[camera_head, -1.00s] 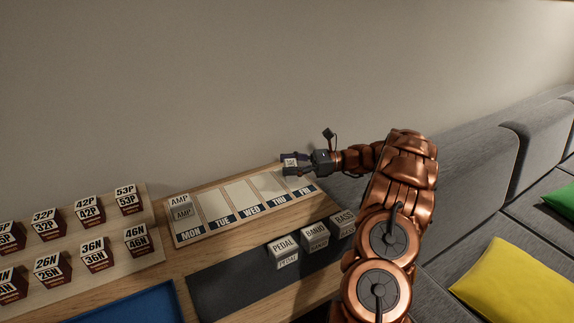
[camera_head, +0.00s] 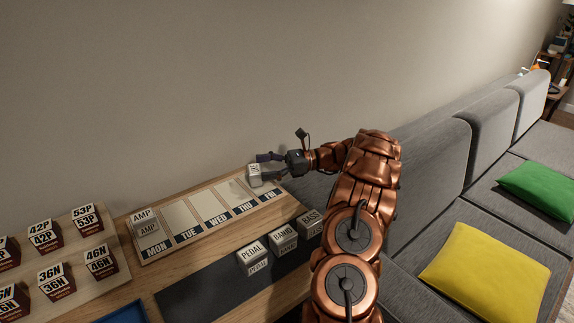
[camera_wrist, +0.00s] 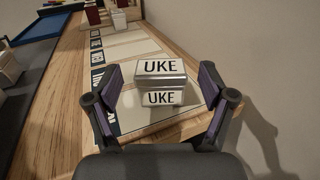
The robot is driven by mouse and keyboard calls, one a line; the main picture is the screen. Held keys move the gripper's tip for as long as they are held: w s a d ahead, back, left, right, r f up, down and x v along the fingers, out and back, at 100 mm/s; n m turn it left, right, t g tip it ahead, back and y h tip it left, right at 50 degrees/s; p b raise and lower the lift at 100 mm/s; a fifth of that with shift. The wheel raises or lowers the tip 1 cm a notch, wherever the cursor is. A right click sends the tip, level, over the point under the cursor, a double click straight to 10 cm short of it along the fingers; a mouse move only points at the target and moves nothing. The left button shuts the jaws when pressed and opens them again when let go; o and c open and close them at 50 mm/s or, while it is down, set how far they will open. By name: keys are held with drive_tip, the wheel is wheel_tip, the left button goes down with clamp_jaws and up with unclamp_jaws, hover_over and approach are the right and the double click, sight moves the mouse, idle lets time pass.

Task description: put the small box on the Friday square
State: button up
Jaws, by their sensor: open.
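The small box, a pale block marked UKE (camera_wrist: 161,82), stands upright on the near end of the day board in the wrist view. It also shows in the head view (camera_head: 254,174). It sits on the Friday square (camera_wrist: 143,119), the last pale square, by the FRI label (camera_head: 268,195). My gripper (camera_head: 262,168) is open, and its fingers (camera_wrist: 163,98) are spread to either side of the box, with gaps visible on both sides in the wrist view. The box's bottom edge is partly unclear.
The AMP block (camera_head: 146,225) stands on Monday. The Tuesday to Thursday squares look empty. PEDAL (camera_head: 252,256), BANJO (camera_head: 283,238) and BASS blocks stand on the dark mat (camera_head: 205,288). Several numbered blocks stand on the left rack (camera_head: 75,250). A wall is close behind; a grey sofa (camera_head: 450,180) lies right.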

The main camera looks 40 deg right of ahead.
drive_tip(key=shift+v, duration=0.85)
drive_tip(key=shift+s+d+p, duration=0.2)
drive_tip(key=shift+d+p, duration=0.3)
drive_tip(key=shift+p, duration=0.4)
drive_tip(key=shift+p+v, duration=2.9)
drive_tip(key=shift+p, duration=1.35)
drive_tip(key=shift+s, duration=0.1)
